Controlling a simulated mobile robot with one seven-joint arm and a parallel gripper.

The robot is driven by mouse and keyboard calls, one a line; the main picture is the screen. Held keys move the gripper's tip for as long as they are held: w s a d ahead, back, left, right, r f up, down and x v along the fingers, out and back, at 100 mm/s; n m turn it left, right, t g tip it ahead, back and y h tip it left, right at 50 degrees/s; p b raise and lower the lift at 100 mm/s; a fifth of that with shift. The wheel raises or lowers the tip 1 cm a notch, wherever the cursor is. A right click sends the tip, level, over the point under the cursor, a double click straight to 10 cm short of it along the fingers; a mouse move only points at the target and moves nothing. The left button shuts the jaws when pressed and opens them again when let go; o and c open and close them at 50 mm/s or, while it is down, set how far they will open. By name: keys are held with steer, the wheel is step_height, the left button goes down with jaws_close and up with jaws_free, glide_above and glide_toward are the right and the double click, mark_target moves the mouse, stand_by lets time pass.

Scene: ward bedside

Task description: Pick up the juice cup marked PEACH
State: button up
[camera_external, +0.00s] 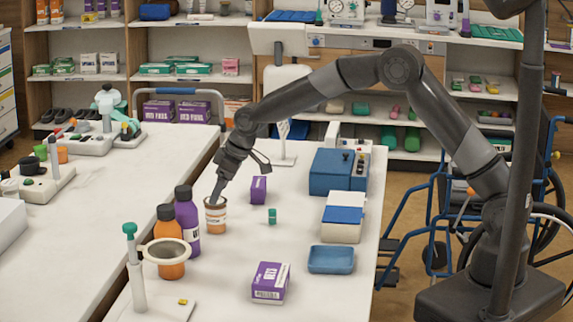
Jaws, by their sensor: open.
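A small orange-and-white cup (215,217) stands upright on the white table; its lettering is too small to read, so I cannot confirm PEACH. My gripper (216,195) points down at the cup's top, with its fingertips at or just inside the rim in this view. The fingers overlap from this angle, and I cannot tell whether they touch the cup. No cup is lifted.
A purple bottle (187,222) and an orange bottle (170,244) stand close left of the cup. Purple boxes (258,190), (270,283), a small green item (272,216) and a blue tray (331,260) lie to the right. A ring stand (135,275) is in front.

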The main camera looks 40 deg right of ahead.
mark_target(216, 216)
steer(key=x, duration=0.5)
steer(key=shift+w+d, duration=0.15)
steer(key=shift+d, duration=0.05)
steer(key=shift+c, duration=0.2)
steer(key=c, duration=1.1)
